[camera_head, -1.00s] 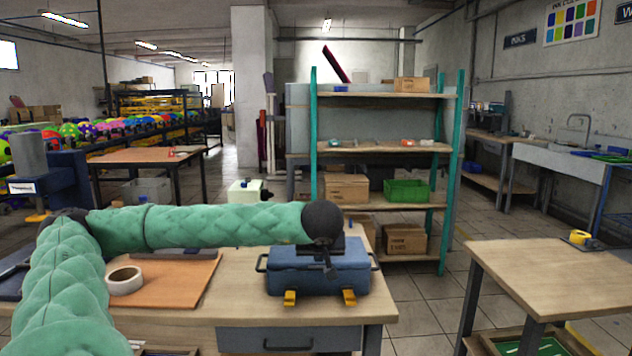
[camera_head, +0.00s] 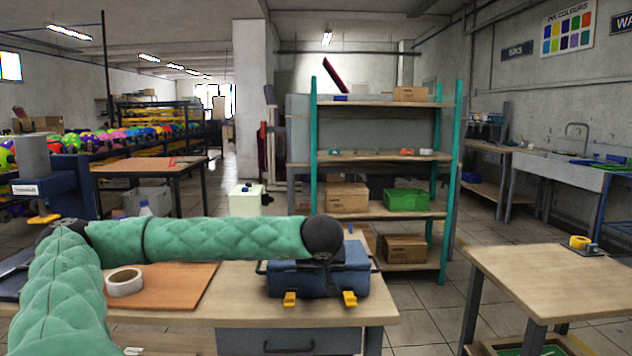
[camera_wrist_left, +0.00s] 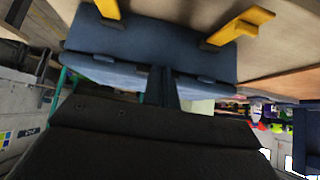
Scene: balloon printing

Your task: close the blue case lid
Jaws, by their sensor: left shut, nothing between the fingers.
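The blue case (camera_head: 318,280) sits on the front workbench, with side handles and two yellow latches (camera_head: 350,298) hanging open at its front. Its lid looks down or nearly down; my wrist hides much of the top, so I cannot tell if it is fully seated. My left gripper (camera_head: 326,268) is shut and empty, pointing down over the case's front middle. In the left wrist view, the closed fingers (camera_wrist_left: 160,88) are against or just over the blue lid edge (camera_wrist_left: 110,72); contact is unclear. The right gripper is out of view.
An orange board (camera_head: 180,290) with a white tape roll (camera_head: 124,282) lies left of the case on the workbench (camera_head: 240,308). A shelf rack (camera_head: 380,157) stands behind. A wooden side table (camera_head: 545,275) with yellow tape (camera_head: 579,242) is at right, across a floor gap.

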